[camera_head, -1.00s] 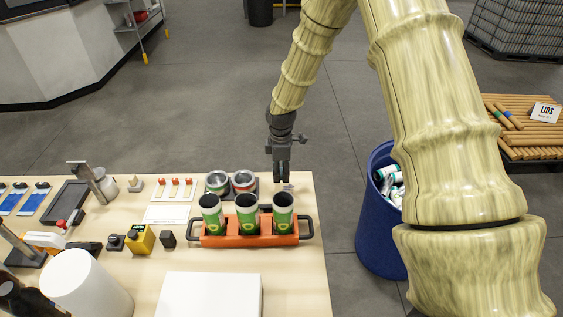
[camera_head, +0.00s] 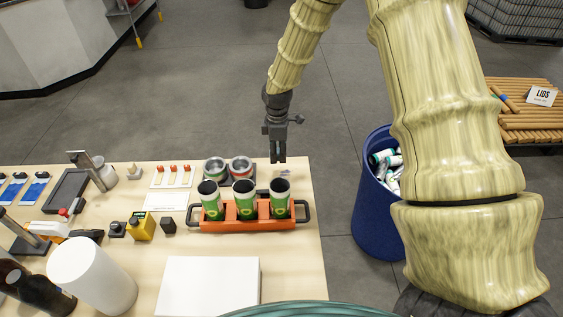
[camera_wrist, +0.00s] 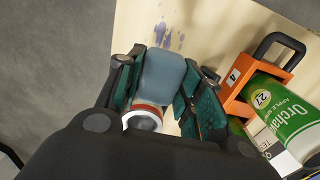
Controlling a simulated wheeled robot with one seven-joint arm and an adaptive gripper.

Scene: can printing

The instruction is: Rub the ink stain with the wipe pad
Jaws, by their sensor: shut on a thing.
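My gripper (camera_head: 278,158) is above the far right corner of the table, behind the orange can carrier. In the wrist view, my gripper (camera_wrist: 160,80) is shut on a blue-grey wipe pad (camera_wrist: 163,72), held between its dark green fingers. The ink stain (camera_wrist: 161,34) shows there as purple blotches on the pale tabletop, just beyond the pad. It is faint in the head view (camera_head: 286,172), slightly below and right of the fingertips. Whether the pad touches the table is unclear.
The orange carrier (camera_head: 232,225) holds three green cans close to the stain. Two open cans (camera_head: 240,166) stand just left of it. A blue bin (camera_head: 372,215) stands right of the table. The table's far and right edges are near my gripper.

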